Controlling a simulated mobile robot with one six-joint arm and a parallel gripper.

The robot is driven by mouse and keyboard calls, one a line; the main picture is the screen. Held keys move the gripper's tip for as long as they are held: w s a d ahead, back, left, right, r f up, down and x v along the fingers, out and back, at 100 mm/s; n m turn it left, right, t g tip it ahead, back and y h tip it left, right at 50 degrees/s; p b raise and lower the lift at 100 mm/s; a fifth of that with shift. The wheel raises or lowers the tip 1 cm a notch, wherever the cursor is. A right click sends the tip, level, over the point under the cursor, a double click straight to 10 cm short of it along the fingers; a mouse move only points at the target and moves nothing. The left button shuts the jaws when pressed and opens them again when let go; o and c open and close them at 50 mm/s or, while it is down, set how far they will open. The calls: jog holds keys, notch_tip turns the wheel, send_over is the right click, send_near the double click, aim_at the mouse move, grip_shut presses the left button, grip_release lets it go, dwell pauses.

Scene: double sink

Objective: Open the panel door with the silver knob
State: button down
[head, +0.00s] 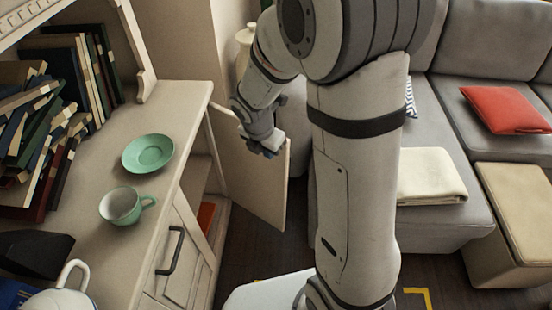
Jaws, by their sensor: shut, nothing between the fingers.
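The cream panel door (262,188) stands swung out from the right end of the cabinet (190,105), leaving a gap that shows the inside. No silver knob shows on the side of the door that I see. My gripper (266,151) is at the upper part of the door, overlapping it in this view. It looks shut and empty. I cannot tell whether it touches the door.
A green saucer (148,153), a green cup (121,207), a white teapot (62,293) and several books (45,125) are on the cabinet top. A grey sofa (435,110) stands right.

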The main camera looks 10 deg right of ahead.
aim_at(280, 158)
jog(key=w+d+f+b, duration=0.1)
jog(key=f, duration=0.2)
jog(key=w+d+f+b, duration=0.1)
jog(key=f, duration=0.2)
jog(key=w+d+f+b, duration=0.1)
jog(key=d+f, duration=0.1)
jog(key=f, duration=0.1)
jog(key=shift+w+d+f, duration=0.1)
jog(key=shift+w+f, duration=0.1)
jog(key=shift+w, duration=0.15)
jog(key=shift+w+d, duration=0.3)
jog(key=shift+w+r+p, duration=0.1)
jog(key=shift+p, duration=0.2)
